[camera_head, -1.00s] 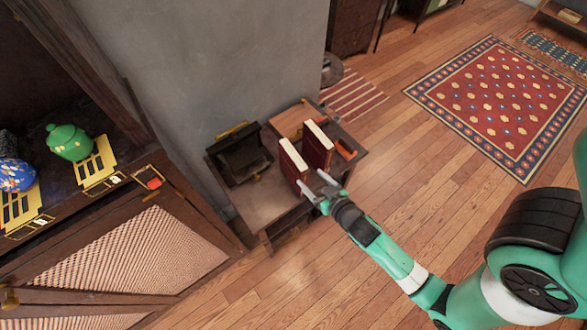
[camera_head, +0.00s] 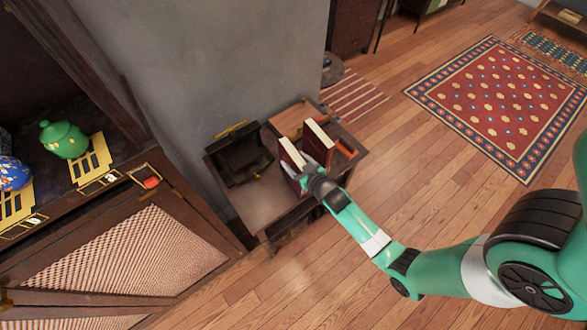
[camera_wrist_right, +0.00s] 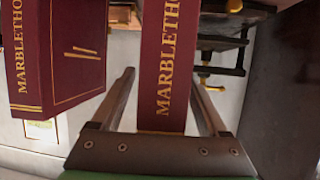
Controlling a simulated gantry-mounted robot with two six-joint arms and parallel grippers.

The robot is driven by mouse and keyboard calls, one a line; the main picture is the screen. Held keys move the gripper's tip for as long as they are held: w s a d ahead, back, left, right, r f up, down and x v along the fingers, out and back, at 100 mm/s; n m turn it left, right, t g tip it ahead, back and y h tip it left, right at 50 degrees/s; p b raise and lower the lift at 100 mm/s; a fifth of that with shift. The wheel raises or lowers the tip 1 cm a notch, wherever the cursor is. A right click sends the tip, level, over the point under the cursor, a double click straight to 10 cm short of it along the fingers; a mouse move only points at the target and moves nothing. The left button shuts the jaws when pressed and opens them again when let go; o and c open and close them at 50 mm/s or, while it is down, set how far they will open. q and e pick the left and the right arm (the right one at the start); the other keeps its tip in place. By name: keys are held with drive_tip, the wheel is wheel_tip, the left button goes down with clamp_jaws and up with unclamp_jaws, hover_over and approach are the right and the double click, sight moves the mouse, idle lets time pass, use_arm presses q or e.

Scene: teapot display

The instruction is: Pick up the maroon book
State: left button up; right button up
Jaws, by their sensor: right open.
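Two maroon books with pale page edges stand upright on a small wooden table in the head view. The left maroon book (camera_head: 291,152) is nearer the black box, and the right maroon book (camera_head: 319,136) stands beside it. My right gripper (camera_head: 301,167) is open at the near side of the left book. In the right wrist view, that book's spine with gold lettering (camera_wrist_right: 166,55) lies between the fingers of the right gripper (camera_wrist_right: 163,80), with gaps showing on both sides. The other book (camera_wrist_right: 55,55) is outside the fingers at the left. My left gripper is not in view.
The small wooden table (camera_head: 258,208) stands against a grey wall. A dark open box (camera_head: 240,155) is left of the books, and an orange-red item (camera_head: 346,149) lies right of them. A cabinet with a green teapot (camera_head: 64,140) stands at left.

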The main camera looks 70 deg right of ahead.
drive_tip(key=shift+c, duration=0.3)
clamp_jaws()
drive_tip(key=shift+r, duration=0.1)
idle(1.0)
